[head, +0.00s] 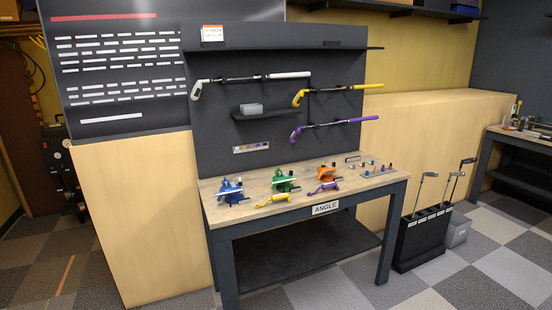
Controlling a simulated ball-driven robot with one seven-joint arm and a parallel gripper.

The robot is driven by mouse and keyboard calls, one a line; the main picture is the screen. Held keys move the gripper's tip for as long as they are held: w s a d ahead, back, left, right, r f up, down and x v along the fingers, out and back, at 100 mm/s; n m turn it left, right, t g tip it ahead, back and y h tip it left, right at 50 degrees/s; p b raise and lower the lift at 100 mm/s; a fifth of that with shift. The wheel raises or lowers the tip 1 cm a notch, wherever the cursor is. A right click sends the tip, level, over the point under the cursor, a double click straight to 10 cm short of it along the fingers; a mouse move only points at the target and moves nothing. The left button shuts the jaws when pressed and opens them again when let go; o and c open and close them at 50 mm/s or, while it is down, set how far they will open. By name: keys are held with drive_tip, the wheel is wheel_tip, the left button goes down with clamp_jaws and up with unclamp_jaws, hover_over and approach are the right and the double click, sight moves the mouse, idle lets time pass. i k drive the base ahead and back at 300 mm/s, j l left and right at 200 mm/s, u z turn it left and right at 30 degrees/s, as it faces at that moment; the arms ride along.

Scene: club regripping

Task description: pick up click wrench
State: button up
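My gripper is not in view. I cannot tell for certain which thing is the click wrench. Two small long-handled tools lie at the front of the workbench (222,214): a yellow one (272,200) and a purple one (323,188). Behind them stand a blue clamp-like device (230,190), a green one (285,180) and an orange one (323,173), with light bars across the blue and green ones. Small coloured pieces (378,169) sit at the bench's right end. Everything on the bench is too small to make out in detail.
A dark panel (330,80) behind the bench holds a white-gripped club (290,75), a yellow-gripped club (372,86) and a purple-gripped club (348,121). A black club rack (420,238) stands right of the bench. Checkered carpet (345,290) is open in front.

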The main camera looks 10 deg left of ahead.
sight(284, 196)
drive_tip(key=i+j, duration=0.15)
drive_tip(key=i, duration=0.3)
drive_tip(key=i+j, duration=0.2)
drive_tip(key=i, duration=0.25)
drive_tip(key=i+j, duration=0.15)
drive_tip(key=i, duration=0.3)
drive_tip(key=i+j, duration=0.2)
drive_tip(key=i, duration=0.2)
drive_tip(key=i+j, duration=0.15)
drive_tip(key=i, duration=0.3)
drive_tip(key=z, duration=0.05)
